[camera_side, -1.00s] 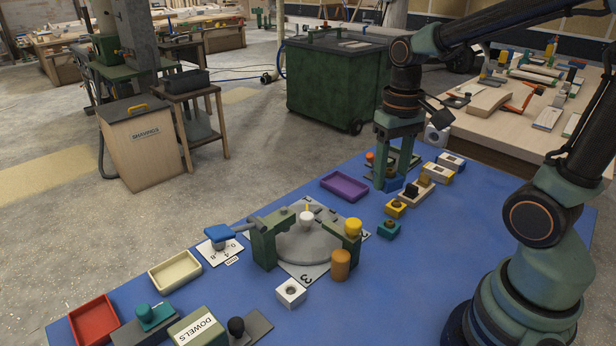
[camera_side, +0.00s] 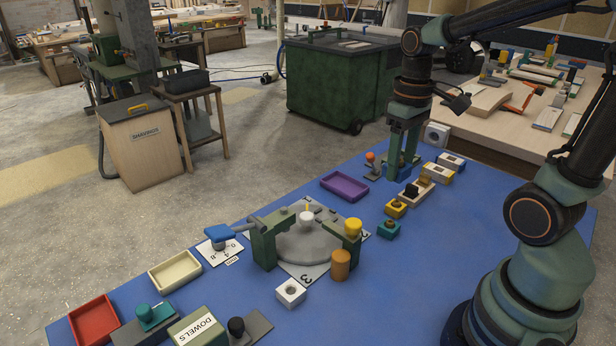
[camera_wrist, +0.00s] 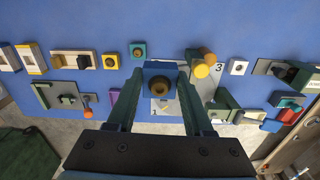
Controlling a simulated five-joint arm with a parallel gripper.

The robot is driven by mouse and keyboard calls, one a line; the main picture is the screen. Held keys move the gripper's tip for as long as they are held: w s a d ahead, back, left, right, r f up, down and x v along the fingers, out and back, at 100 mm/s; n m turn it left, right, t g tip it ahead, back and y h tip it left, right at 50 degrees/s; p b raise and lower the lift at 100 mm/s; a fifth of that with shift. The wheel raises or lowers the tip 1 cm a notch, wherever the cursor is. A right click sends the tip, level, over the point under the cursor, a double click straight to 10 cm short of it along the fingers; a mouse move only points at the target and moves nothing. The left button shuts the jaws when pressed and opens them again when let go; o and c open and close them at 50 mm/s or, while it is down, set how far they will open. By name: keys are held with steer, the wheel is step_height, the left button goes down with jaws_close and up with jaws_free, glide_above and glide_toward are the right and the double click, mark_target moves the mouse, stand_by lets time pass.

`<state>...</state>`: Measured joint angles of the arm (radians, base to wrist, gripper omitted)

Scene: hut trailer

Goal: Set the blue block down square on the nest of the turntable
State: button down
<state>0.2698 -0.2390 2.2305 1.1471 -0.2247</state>
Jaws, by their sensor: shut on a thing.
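My gripper (camera_side: 404,172) hangs near the far edge of the blue table, behind and right of the turntable (camera_side: 303,245). It is shut on the blue block (camera_wrist: 160,82), which sits between the two fingers in the wrist view and has a round brown-and-dark centre on its face. In the side view the block is a small blue patch low between the fingers. The grey turntable sits on a white plate with numbers, between green uprights, with a white knob on top. I cannot make out its nest. In the wrist view the held block and fingers hide part of it.
A purple tray (camera_side: 344,188) lies between my gripper and the turntable. A yellow block (camera_side: 396,207), a teal block (camera_side: 388,229) and an orange cylinder (camera_side: 340,264) stand nearby. A lever fixture with an orange knob (camera_side: 370,157) is left of my gripper.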

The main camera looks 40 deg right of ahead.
mark_target(386, 251)
step_height(386, 251, down, 20)
steer(key=shift+s+d+r, duration=0.1)
steer(key=shift+s+d, duration=0.05)
stand_by(0.5)
steer(key=shift+c, duration=1.4)
jaws_free()
steer(key=a+r+t, duration=0.2)
steer(key=a+r, duration=0.2)
steer(key=r, duration=0.8)
steer(key=w+a+r+t, duration=0.1)
steer(key=a+r+t, duration=0.2)
steer(key=r, duration=0.9)
steer(key=shift+a+n, duration=0.3)
steer(key=shift+a, duration=0.05)
steer(key=shift+o, duration=0.4)
steer(key=shift+a+r+t, duration=0.15)
steer(key=shift+r+t, duration=0.05)
steer(key=shift+t, duration=0.1)
